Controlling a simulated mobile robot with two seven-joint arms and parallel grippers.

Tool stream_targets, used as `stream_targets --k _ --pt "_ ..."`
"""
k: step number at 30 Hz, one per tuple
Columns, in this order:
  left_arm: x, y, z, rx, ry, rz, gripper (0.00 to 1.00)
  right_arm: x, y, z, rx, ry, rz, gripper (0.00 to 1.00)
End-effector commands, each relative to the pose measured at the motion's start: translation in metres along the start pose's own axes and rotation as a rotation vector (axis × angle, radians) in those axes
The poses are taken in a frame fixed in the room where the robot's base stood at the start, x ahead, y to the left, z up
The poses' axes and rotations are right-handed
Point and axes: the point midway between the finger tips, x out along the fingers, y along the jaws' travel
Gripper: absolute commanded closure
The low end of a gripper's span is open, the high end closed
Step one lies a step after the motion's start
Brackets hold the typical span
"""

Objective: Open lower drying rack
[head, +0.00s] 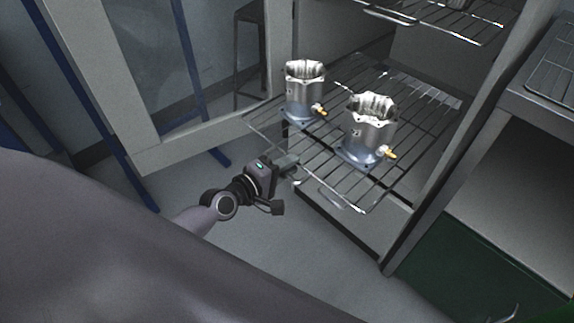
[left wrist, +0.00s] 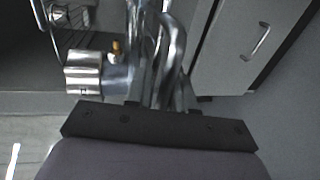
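The lower drying rack (head: 335,187) is a wire shelf that juts partly out of the cabinet front. Two shiny metal housings with brass fittings stand upright on it, a left one (head: 304,92) and a right one (head: 370,130). My left gripper (head: 291,165) is at the middle of the rack's front edge. In the left wrist view, chrome bars (left wrist: 174,55) of the rack run between its close-set fingers, and it appears shut on them; the exact contact is partly hidden. A housing (left wrist: 84,72) shows beside it there. My right gripper is not in view.
An upper rack (head: 430,22) is above, inside the cabinet. The open cabinet door (head: 140,135) stands at the left. A bench (head: 535,125) with another rack and a green front is at the right. The floor (head: 260,235) below the rack is clear.

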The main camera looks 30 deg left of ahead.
Motion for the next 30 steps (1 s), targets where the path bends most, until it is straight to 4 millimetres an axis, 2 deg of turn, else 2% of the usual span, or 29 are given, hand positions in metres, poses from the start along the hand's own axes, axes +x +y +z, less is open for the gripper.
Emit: stream_targets --k 1,2,17,20,30 --pt "-0.001 -0.009 0.002 -0.002 -0.007 -0.022 0.70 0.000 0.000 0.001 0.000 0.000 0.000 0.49" --pt "-0.001 -0.009 0.002 -0.002 -0.007 -0.023 0.62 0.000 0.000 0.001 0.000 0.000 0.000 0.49" --pt "-0.002 -0.004 0.001 -0.001 -0.003 -0.010 0.62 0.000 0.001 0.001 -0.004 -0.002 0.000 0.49" --pt "-0.009 -0.004 0.001 -0.001 -0.003 -0.011 0.62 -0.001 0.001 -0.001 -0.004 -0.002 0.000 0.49" --pt "-0.054 -0.004 0.001 0.000 -0.005 -0.014 0.62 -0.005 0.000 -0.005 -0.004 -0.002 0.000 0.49"
